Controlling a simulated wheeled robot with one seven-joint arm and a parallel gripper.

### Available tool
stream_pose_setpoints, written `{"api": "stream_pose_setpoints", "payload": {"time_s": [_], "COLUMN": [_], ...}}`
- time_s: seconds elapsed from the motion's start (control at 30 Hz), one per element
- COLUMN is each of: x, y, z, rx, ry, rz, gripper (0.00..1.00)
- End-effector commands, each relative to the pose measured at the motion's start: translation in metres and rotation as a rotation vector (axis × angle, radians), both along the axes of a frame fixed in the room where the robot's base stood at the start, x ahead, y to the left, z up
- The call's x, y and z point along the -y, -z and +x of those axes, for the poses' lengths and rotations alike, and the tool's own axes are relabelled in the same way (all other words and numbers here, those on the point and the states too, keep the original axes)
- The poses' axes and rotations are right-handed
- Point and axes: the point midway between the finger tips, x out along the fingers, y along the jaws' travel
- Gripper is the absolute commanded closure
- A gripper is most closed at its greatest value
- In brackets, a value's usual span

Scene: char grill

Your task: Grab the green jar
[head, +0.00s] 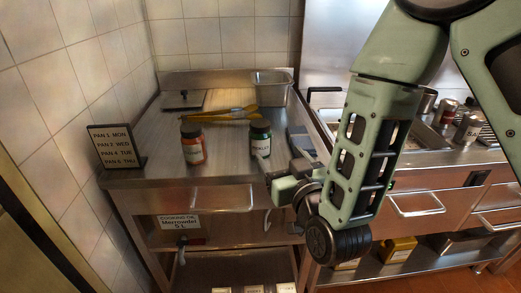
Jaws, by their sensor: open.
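The green jar (260,140), with a dark lid and a pale label, stands upright on the steel counter (222,170). My gripper (268,170) is just in front of the jar's lower part, and part of it overlaps the jar's base in the head view. The gripper is open and nothing shows between its fingers. The fingertips are small here, and I cannot tell whether they touch the jar.
A red-orange jar (193,143) stands left of the green jar. Yellow-handled utensils (215,115) lie behind both. A steel container (271,86) is at the back, a dark sign (115,146) at the left edge. Counter between the jars is clear.

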Motion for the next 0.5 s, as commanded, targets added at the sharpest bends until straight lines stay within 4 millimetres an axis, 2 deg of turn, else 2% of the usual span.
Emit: {"api": "stream_pose_setpoints", "payload": {"time_s": [0.03, 0.2, 0.27, 0.5], "x": [0.0, -0.001, -0.005, -0.018], "y": [0.005, 0.005, -0.003, -0.003], "z": [0.002, 0.006, 0.021, 0.069], "rx": [0.005, 0.006, 0.002, 0.0], "ry": [0.001, -0.003, 0.001, -0.001], "rz": [0.001, 0.001, 0.0, -0.001], "gripper": [0.25, 0.25, 0.25, 0.25]}}
